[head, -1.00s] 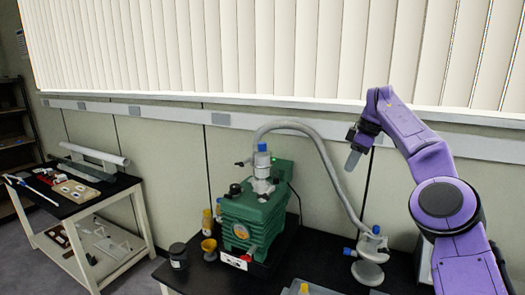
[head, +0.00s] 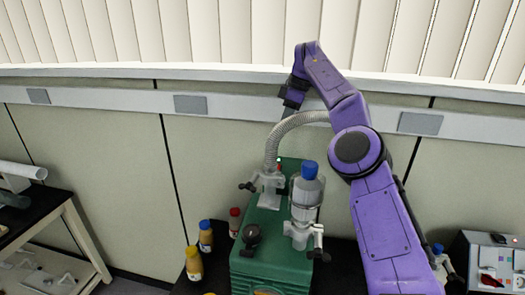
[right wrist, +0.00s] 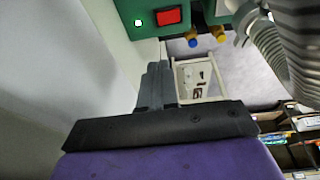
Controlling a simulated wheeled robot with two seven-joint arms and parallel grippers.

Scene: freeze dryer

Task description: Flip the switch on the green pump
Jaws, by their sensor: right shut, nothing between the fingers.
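The green pump (head: 262,268) stands on the black bench in the head view, with a grey hose rising from its top. In the right wrist view its green housing (right wrist: 203,8) fills part of the top edge. A red rocker switch (right wrist: 168,16) sits on that face beside a small lit indicator (right wrist: 138,22). My right gripper (head: 288,104) is above and behind the pump in the head view. Its fingers (right wrist: 156,70) are shut and empty, pointing toward the pump face, apart from the switch. My left gripper is not in view.
A clear blue-capped bottle (head: 307,197) stands at the pump's top. The ribbed hose (head: 283,137) arches close by my right gripper. Small bottles (head: 206,240) stand left of the pump. The wall (head: 90,135) is close behind. A side table (head: 50,222) is at the left.

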